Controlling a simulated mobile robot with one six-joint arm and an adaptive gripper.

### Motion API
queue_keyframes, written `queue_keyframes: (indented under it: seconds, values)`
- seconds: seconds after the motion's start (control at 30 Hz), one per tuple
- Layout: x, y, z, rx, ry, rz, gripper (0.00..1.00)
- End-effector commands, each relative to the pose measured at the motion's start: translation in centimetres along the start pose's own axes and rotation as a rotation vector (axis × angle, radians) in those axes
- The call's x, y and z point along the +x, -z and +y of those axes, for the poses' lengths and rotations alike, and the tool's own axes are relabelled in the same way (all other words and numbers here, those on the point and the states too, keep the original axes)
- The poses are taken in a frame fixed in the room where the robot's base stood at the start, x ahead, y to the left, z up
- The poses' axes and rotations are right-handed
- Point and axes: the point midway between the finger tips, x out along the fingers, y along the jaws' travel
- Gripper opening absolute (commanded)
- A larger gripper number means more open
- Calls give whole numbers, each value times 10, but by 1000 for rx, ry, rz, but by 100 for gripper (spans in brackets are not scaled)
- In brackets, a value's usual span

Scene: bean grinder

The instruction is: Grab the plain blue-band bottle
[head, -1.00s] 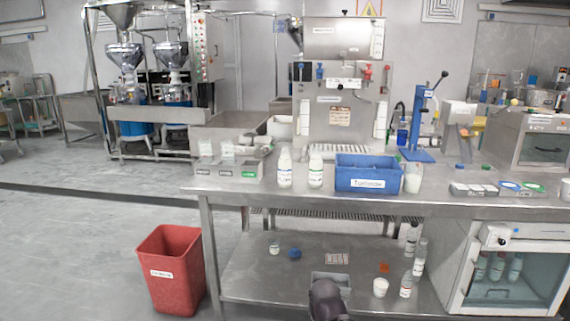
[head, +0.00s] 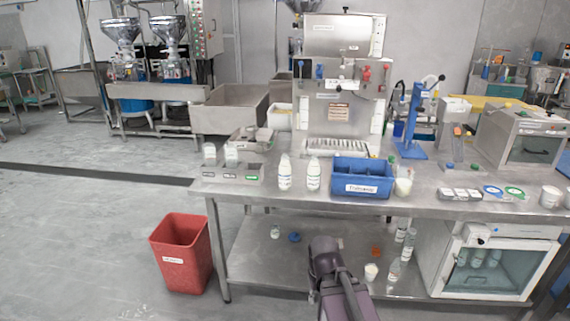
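Two white bottles, a left bottle (head: 285,173) and a right bottle (head: 313,175), stand upright and apart on the steel table, left of the blue bin. Their labels are too small to read, so I cannot tell which has a plain blue band. Clear bottles (head: 394,271) also stand on the lower shelf, and several more are behind the glass of the white cabinet (head: 477,258). My dark arm rises from the bottom centre, in front of the lower shelf. No gripper fingers can be made out, and nothing shows in its grasp.
The blue bin (head: 362,188) is just right of the white bottles, with a white container (head: 404,187) beside it. A dispensing machine (head: 339,115) is behind. A red bin (head: 182,253) stands on the floor at left.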

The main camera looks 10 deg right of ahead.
Motion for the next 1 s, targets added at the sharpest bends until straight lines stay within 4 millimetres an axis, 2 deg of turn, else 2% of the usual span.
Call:
queue_keyframes:
  seconds: [0.03,0.4,0.6,0.8,1.0]
  values:
    - [-21,0,0,0,0,0,40]
    - [-94,0,0,0,0,0,40]
    - [-126,0,0,0,0,0,40]
    - [-142,0,0,0,0,0,40]
    - [-144,0,0,0,0,0,40]
